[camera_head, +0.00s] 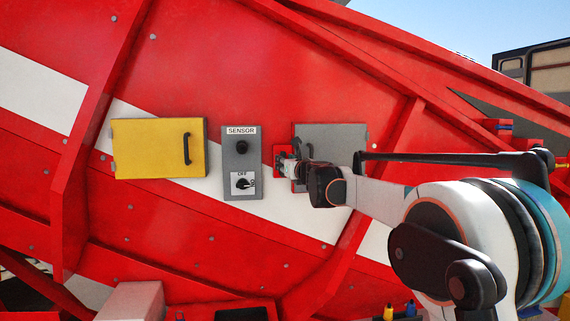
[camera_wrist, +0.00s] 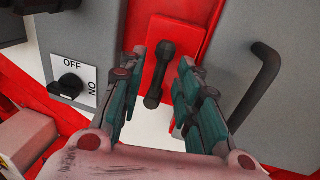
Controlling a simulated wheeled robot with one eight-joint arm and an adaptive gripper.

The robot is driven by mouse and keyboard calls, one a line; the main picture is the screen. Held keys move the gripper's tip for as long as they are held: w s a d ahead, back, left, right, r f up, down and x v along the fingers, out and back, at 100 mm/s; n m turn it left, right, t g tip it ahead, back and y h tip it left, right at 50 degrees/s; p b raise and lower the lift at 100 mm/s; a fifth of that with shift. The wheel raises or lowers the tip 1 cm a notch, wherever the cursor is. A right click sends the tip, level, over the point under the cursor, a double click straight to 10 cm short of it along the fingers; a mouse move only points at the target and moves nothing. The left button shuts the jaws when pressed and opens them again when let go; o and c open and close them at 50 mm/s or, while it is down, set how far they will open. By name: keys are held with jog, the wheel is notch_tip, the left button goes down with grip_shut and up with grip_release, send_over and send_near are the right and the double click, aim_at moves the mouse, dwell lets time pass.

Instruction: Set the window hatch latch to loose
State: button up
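The latch is a black bar-shaped handle (camera_wrist: 161,72) on a red plate (camera_wrist: 187,38), beside the grey hatch (camera_wrist: 283,112) with its black curved handle (camera_wrist: 262,75). The latch bar stands nearly upright in the wrist view, leaning slightly. My gripper (camera_wrist: 161,60) is open, with one teal-padded finger on each side of the bar in the picture. I see gaps on both sides and no clear contact; the depth between fingertips and bar is hard to tell. In the head view, my gripper (camera_head: 291,170) covers part of the red plate (camera_head: 280,154) and the grey hatch (camera_head: 335,134).
Left of the latch is a grey SENSOR box (camera_head: 241,191) with a black knob (camera_head: 241,147) and an OFF/ON switch (camera_head: 242,184). A yellow hatch (camera_head: 150,150) with a black handle is farther left. Red ribs stick out from the machine's wall.

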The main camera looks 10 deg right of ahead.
jog(key=s+d, duration=0.2)
jog(key=s, duration=0.9)
jog(key=shift+d, duration=0.1)
jog(key=s+d+f+m+g+h+b, duration=0.2)
jog(key=s+d+f+m+h+b, duration=0.25)
jog(key=s+f+m+b, duration=0.65)
jog(key=s+d+f+m+g+h+b, duration=0.25)
jog(key=s+d+f+m+b, duration=0.35)
jog(key=s+f+m, duration=0.8)
jog(key=s+a+f+m+g+y+b, duration=0.1)
jog(key=s+a+f+m+g+b, duration=0.1)
jog(key=s+f, duration=0.6)
jog(key=s+a+f+m+g+y+b, duration=0.1)
jog(key=s+f+m+b, duration=0.5)
jog(key=f, duration=1)
jog(key=s+a+f+m+g+y+b, duration=0.1)
jog(key=s+a+f+m+g+b, duration=0.2)
jog(key=s+f, duration=0.6)
notch_tip(320, 180, down, 3)
jog(key=a+m+b, duration=0.2)
jog(key=b, duration=0.1)
jog(key=shift+s+a+y, duration=0.3)
jog(key=shift+a, duration=0.05)
